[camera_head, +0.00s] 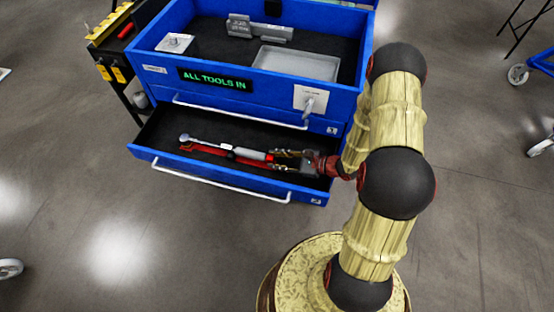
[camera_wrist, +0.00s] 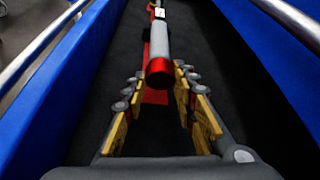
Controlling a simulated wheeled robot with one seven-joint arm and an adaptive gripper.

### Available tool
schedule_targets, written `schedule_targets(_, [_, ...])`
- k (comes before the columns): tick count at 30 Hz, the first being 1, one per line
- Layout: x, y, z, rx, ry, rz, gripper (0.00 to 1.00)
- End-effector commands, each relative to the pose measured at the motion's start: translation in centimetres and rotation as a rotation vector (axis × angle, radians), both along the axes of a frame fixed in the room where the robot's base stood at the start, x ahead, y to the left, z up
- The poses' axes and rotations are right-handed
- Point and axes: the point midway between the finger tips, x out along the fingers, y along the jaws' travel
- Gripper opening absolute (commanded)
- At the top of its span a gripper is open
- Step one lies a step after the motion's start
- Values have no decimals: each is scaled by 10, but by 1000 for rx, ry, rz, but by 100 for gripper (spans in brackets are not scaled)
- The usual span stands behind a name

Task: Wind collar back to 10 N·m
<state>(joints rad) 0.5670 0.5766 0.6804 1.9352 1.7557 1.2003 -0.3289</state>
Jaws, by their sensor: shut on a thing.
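The torque wrench (camera_head: 210,144) lies along the open lower drawer, its round head at the left, over a red strip (camera_head: 200,152). Its grey handle ends in a red collar (camera_head: 270,157) toward my gripper (camera_head: 283,160). In the wrist view the wrench (camera_wrist: 159,35) points away from me, and the red collar (camera_wrist: 158,72) sits between the tips of my gripper (camera_wrist: 160,83). The yellow-padded fingers stand on either side and are shut on the collar end. The scale marks are too small to read.
The blue tool chest's lower drawer (camera_head: 148,152) is pulled out, and its walls and front handle (camera_head: 220,184) flank my gripper. A dark cart (camera_head: 115,45) stands left.

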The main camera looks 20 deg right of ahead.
Motion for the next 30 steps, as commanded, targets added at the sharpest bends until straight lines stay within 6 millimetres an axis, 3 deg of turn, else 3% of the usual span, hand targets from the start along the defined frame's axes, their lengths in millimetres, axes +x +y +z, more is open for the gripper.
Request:
schedule_targets(7, [0, 0, 0, 0, 0, 0, 2])
schedule_targets(17, [1, -1, 1, 29, 42, -1, 2])
schedule_targets(30, [3, -2, 3, 224, 310, 0, 2])
